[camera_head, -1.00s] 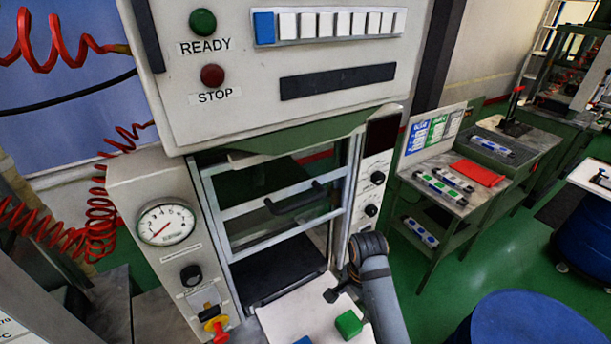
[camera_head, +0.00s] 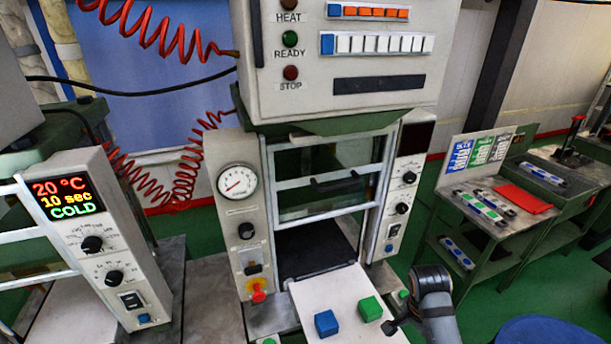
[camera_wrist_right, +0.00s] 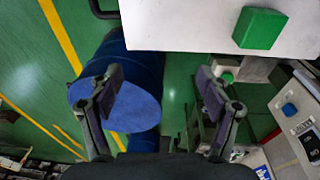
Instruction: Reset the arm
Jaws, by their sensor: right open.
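My right arm (camera_head: 433,303) comes in at the lower right of the head view, beside the right edge of the white tray (camera_head: 345,289). Its fingertips are not clear there. In the right wrist view my right gripper (camera_wrist_right: 155,92) is open, with nothing between its two dark fingers. A green block (camera_head: 370,308) sits on the white tray; it also shows in the wrist view (camera_wrist_right: 259,28), beyond the gripper and to the right. A blue block (camera_head: 326,323) sits on the tray left of the green one. My left gripper is not in view.
The press (camera_head: 322,180) stands behind the tray with its front frame and handle. A control panel (camera_head: 100,240) reading 20 °C, 10 sec, COLD is at left. A side table (camera_head: 470,225) with tools and a red pad stands at right. A blue drum (camera_wrist_right: 120,95) stands below the gripper.

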